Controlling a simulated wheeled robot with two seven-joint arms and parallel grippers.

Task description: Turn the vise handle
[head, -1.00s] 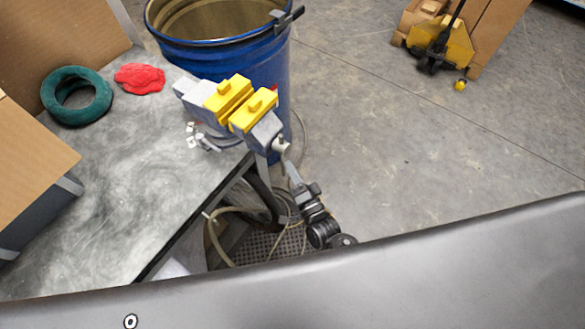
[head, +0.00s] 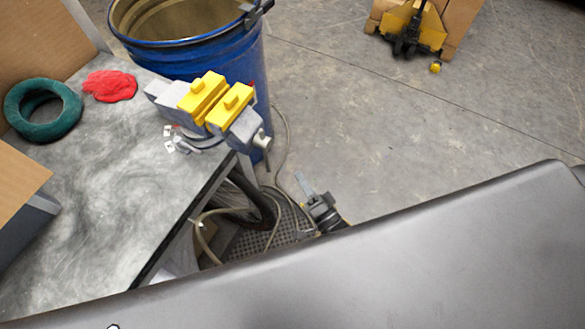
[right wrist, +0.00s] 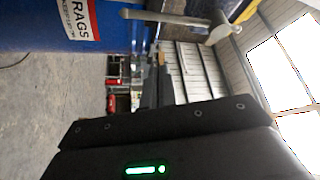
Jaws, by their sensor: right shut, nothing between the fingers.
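The vise (head: 218,108), grey with yellow jaw covers, sits on the far right corner of the grey workbench (head: 95,195). Its screw end (head: 262,141) points out past the bench edge, and a short piece of the thin handle (head: 267,157) shows below it. In the right wrist view a pale grey bar with a rounded end, apparently the handle (right wrist: 170,17), crosses the top. My right gripper (head: 303,183) is shut and empty, below and right of the screw end, apart from it. My left gripper is in neither view.
A blue drum (head: 170,57) stands right behind the bench. A green ring (head: 42,132) and a red cloth (head: 109,86) lie on the bench. Hoses (head: 283,150) hang below its edge. The floor on the right is clear up to the yellow pallet jack (head: 413,30).

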